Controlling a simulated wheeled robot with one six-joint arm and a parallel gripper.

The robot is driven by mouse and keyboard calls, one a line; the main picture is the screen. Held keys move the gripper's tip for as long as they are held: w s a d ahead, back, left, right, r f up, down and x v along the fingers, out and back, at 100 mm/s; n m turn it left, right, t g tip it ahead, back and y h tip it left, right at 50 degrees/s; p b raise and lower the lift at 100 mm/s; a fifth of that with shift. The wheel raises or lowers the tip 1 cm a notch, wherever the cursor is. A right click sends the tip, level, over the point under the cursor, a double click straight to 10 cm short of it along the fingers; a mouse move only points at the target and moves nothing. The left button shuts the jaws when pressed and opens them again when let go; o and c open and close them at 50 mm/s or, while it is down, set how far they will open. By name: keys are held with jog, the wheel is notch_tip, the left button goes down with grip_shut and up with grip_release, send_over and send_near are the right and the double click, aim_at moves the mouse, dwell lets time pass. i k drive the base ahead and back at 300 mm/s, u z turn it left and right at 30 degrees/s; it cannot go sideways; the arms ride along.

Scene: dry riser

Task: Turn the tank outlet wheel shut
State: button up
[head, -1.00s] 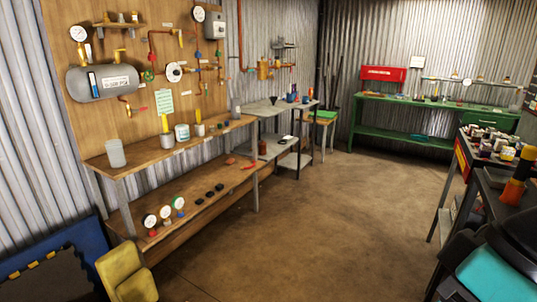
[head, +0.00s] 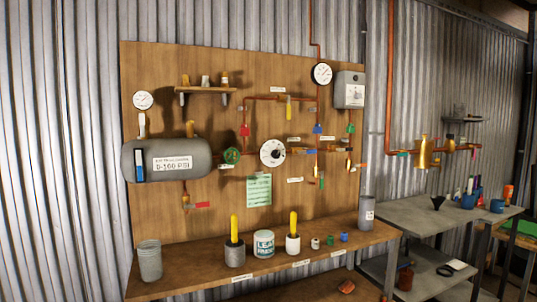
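A grey horizontal tank (head: 168,159) is mounted on the left of a wooden wall panel, with a white label on its front. A green round handwheel (head: 231,156) sits on the pipe just right of the tank. It looks like the tank outlet wheel; whether it is open or shut cannot be told. A white round dial (head: 272,153) is on the same pipe further right. My gripper is not in view.
A wooden bench (head: 330,254) runs below the panel, carrying a grey cup (head: 150,261), a white tub (head: 263,244), yellow-handled items in pots and small caps. Red, blue and green handles hang on pipes to the right. A grey table (head: 400,216) stands at the right.

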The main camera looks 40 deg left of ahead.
aim_at(232, 156)
jog(key=i, duration=2.25)
jog(key=u, duration=3.85)
